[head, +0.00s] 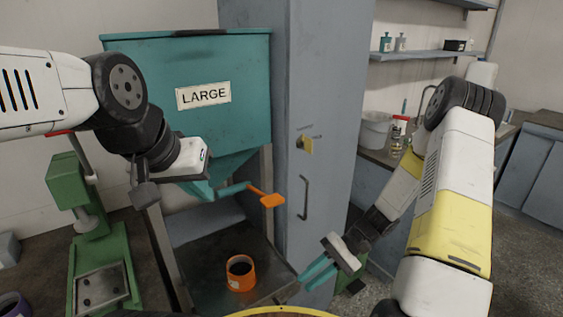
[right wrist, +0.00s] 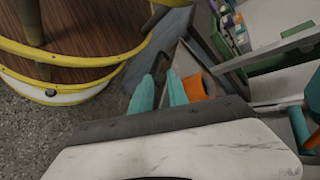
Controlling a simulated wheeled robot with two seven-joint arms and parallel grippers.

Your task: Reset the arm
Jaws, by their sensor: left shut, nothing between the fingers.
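My left gripper (head: 205,192) is in front of the teal hopper's lower end, with its teal fingers together and nothing held. An orange-tipped lever (head: 270,200) extends to the right just beside these fingers; I cannot tell whether they touch. My right gripper (head: 314,272) is low at the right of the black stand, fingers pointing left. It also shows in the right wrist view (right wrist: 162,80), with a gap between its two teal fingers and nothing in it. An orange cup (head: 240,278) with dark contents stands on the black surface below the hopper.
The teal hopper (head: 140,85) bears a "LARGE" label. A grey-blue cabinet (head: 320,100) rises beside it. A green machine (head: 103,265) stands at the left. A counter with a white bucket (head: 375,131) is behind my right arm. A yellow-railed round platform (right wrist: 75,65) is close to my right gripper.

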